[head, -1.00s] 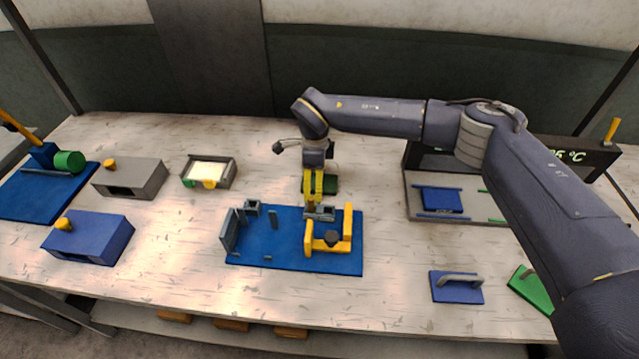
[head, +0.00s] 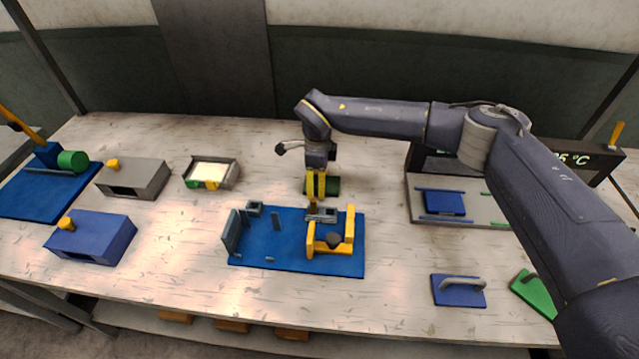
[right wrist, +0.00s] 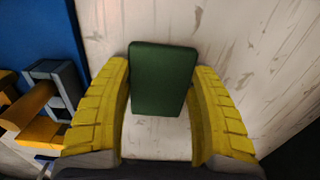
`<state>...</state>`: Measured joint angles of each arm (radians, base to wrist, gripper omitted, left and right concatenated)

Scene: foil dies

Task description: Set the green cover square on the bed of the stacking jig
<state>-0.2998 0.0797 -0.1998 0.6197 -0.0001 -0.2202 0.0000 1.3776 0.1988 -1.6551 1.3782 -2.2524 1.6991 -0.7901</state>
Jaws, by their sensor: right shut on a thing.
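The dark green cover (head: 334,186) is a small slab just behind the stacking jig, partly hidden by my right gripper (head: 316,194) in the head view. In the right wrist view the cover (right wrist: 163,80) lies between the two yellow fingers of my right gripper (right wrist: 160,72), which is shut on it. I cannot tell whether it touches the table. The stacking jig (head: 285,258) is a blue bed with grey upright stops at its left and back and a yellow clamp frame (head: 346,236) at its right. The bed's open middle is bare. My left gripper is not in view.
A blue handled block (head: 458,291) and a green handled block (head: 537,293) lie at front right. A grey tray with a blue plate (head: 445,203) stands at right. Blue and grey boxes and a small tray (head: 211,172) stand at left. Table between is clear.

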